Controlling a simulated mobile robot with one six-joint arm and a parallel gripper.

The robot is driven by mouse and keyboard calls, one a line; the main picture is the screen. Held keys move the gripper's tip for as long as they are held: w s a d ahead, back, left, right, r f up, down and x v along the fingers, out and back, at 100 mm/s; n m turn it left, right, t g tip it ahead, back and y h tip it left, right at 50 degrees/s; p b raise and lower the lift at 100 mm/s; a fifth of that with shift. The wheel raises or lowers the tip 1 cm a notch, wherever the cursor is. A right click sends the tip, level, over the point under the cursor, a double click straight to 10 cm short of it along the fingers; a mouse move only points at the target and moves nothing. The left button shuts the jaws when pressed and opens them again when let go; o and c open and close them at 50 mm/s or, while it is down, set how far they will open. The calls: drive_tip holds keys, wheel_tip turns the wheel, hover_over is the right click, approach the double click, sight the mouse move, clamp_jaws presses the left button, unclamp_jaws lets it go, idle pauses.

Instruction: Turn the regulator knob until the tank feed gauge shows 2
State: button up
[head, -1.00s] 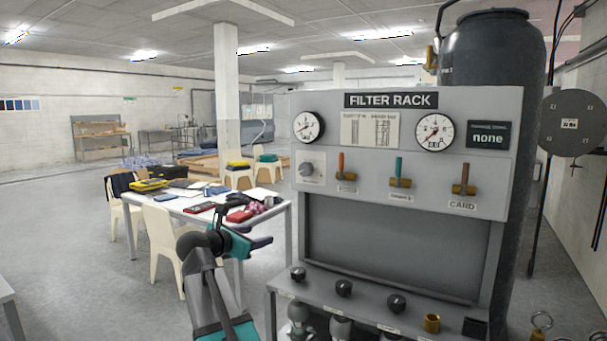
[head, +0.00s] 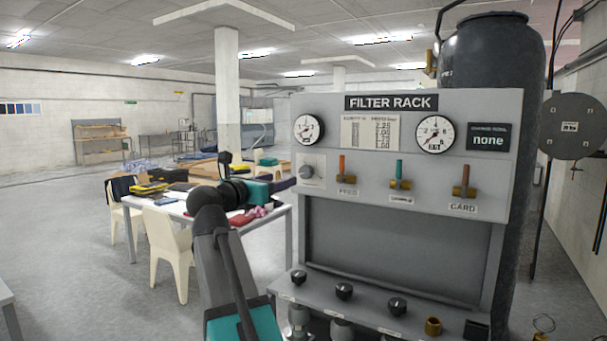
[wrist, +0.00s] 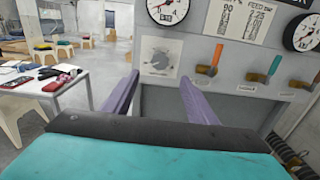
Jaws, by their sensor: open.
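The regulator knob (head: 306,172) is a small grey dial on a pale square plate at the left of the filter rack panel. It also shows in the wrist view (wrist: 157,58), ahead of and between my fingers. A round white gauge (head: 308,129) with a dark needle sits just above it; its reading is too small to tell. A second gauge (head: 435,134) is at the panel's upper right. My gripper (head: 288,186) is open and empty, close in front of the knob's plate at its lower left. In the wrist view my two purple fingers (wrist: 160,98) are apart, with a gap before the panel.
Valve levers stand right of the knob: orange (head: 342,168), teal (head: 399,172) and brown (head: 464,180). Several black knobs line the lower shelf (head: 344,291). A dark sign (head: 488,142) reads "none". A cluttered white table (head: 180,209) stands at left behind my arm.

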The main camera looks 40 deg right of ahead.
sight(304, 172)
drive_tip(key=p+x, duration=0.2)
drive_tip(key=x, duration=1.1)
drive_tip(key=shift+w+d+p, duration=0.1)
drive_tip(key=shift+d+p, duration=0.2)
drive_tip(key=shift+d, duration=0.1)
drive_tip(key=c, duration=1.1)
